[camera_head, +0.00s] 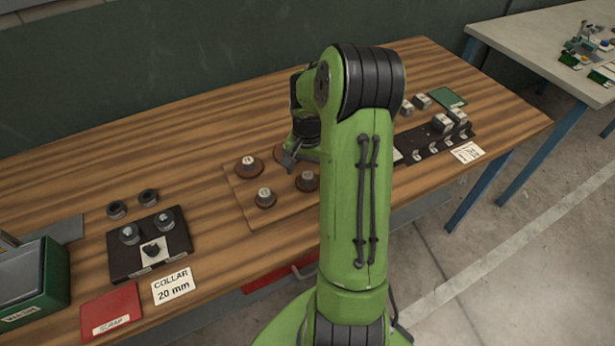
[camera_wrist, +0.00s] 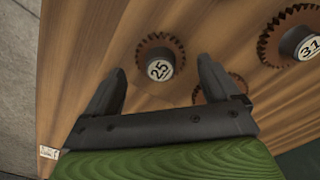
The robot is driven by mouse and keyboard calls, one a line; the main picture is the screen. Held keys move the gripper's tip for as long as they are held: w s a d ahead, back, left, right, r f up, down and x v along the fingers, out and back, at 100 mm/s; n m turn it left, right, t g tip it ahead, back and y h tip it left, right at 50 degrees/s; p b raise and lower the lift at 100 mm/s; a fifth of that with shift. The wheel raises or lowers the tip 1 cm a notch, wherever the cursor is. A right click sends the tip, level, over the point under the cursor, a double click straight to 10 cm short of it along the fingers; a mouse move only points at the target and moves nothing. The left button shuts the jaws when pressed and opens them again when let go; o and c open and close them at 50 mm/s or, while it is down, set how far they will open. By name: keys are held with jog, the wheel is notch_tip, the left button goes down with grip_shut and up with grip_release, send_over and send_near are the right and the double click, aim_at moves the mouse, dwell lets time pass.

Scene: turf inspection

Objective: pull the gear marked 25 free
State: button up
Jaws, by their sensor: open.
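The gear marked 25 (camera_wrist: 160,69) shows in the wrist view as a toothed brown disc with a dark hub and a white numbered cap. My gripper (camera_wrist: 160,65) is open, with one finger on each side of this gear in the picture. Its fingers appear above the gear, and I see no contact. In the head view my gripper (camera_head: 291,158) hangs over the wooden gear board (camera_head: 234,184). I cannot read the numbers there, so I cannot tell which gear is 25.
A gear marked 31 (camera_wrist: 308,47) is at the right in the wrist view. Another gear (camera_wrist: 222,90) is partly hidden by a finger. In the head view, a collar block (camera_head: 122,264), a red scrap mat (camera_head: 111,309) and a green box (camera_head: 55,275) stand left. A dark rack (camera_head: 440,143) stands right.

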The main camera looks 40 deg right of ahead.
aim_at(308, 175)
notch_tip(308, 175, down, 3)
jog(key=shift+r, duration=0.2)
jog(key=c, duration=1.1)
jog(key=shift+r+p, duration=0.8)
jog(key=shift+r, duration=0.45)
jog(key=shift+c, duration=0.2)
notch_tip(308, 175, up, 5)
jog(key=p, duration=0.4)
